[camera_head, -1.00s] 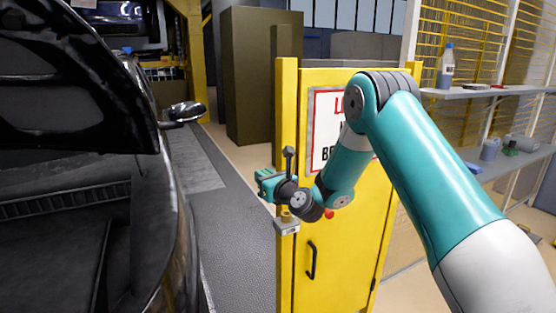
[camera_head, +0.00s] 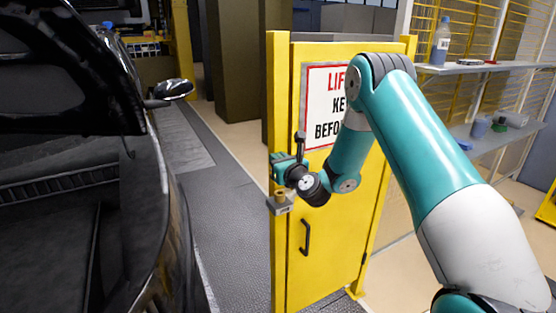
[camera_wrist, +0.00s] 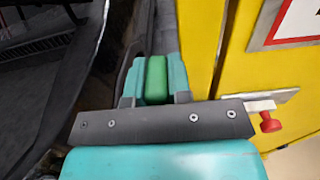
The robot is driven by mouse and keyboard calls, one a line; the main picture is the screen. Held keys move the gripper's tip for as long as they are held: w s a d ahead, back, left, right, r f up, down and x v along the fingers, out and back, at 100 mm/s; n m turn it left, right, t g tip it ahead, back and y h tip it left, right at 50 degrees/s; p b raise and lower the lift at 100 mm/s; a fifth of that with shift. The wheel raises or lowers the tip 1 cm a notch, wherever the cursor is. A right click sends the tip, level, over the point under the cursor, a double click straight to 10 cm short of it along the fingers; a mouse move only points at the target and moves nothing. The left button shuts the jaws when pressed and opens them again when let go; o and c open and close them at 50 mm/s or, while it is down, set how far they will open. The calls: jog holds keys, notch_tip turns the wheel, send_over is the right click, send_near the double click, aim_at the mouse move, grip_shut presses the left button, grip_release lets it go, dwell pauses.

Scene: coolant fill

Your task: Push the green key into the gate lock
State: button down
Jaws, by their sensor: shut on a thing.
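The green key (camera_wrist: 156,80) sits between the teal fingers of my gripper in the wrist view. My gripper (camera_wrist: 154,72) is shut on it. In the head view my gripper (camera_head: 280,166) is at the left post of the yellow gate (camera_head: 335,225), above the gate lock (camera_head: 280,204). The lock is a small grey block with a brass-coloured top on that post. The key's lower end and the lock opening are hidden, so I cannot tell whether they touch.
A dark car (camera_head: 90,215) with its hood up stands close on the left. A red-lettered sign (camera_head: 322,115) and a black handle (camera_head: 305,238) are on the gate. A red knob (camera_wrist: 270,122) shows beside the gripper. Shelves (camera_head: 490,68) stand at right.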

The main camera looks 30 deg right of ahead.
jog(key=shift+f+b, duration=1.7)
jog(key=shift+f, duration=0.6)
jog(key=shift+f+b, duration=1.05)
jog(key=shift+f, duration=0.75)
jog(key=c, duration=1)
grip_release()
jog(key=shift+o, duration=0.2)
